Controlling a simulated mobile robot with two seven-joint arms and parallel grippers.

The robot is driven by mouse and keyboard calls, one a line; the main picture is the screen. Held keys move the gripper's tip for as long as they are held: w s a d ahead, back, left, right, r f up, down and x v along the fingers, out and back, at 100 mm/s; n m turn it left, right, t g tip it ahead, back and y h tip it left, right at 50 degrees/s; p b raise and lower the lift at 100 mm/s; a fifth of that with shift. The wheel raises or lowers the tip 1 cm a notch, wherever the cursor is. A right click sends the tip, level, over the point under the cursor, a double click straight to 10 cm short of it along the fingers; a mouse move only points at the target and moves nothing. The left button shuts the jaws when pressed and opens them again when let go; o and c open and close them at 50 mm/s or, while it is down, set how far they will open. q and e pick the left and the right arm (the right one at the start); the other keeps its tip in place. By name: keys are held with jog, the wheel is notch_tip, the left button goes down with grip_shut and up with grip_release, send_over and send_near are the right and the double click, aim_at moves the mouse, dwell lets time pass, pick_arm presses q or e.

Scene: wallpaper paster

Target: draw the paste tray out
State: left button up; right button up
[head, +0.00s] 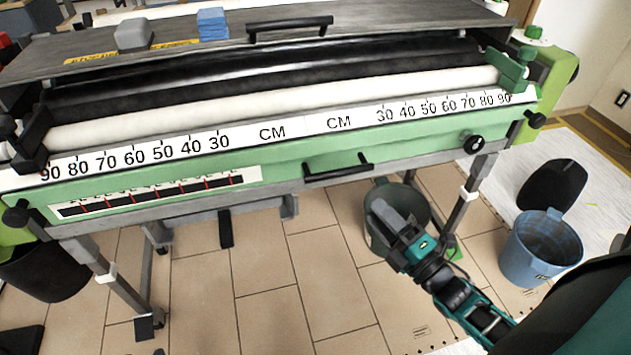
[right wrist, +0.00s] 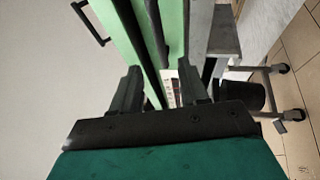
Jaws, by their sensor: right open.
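The paste tray (head: 285,172) shows as a long green front below the centimetre scale of the pasting machine. Its black bar handle (head: 338,168) sticks out near the middle of that front. The handle I see at the upper left of the right wrist view (right wrist: 88,24) is black too. My right gripper (head: 380,212) is below and a little right of the handle, apart from it. In the right wrist view its two fingers (right wrist: 160,88) are spread with nothing held between them. The tray's inside is hidden. My left gripper is out of view.
A white roller (head: 270,108) and a top cover with another black handle (head: 290,25) lie above. A grey-green bucket (head: 412,205) stands behind my right gripper, and a blue bucket (head: 541,245) farther right. Machine legs (head: 478,185) stand either side; tiled floor in front is clear.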

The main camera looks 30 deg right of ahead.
aim_at(340, 170)
jog(key=b+x, duration=0.1)
jog(key=x, duration=1.1)
jog(key=shift+w+r+b, duration=0.1)
jog(key=shift+w+b, duration=0.2)
jog(key=shift+w, duration=0.1)
grip_shut()
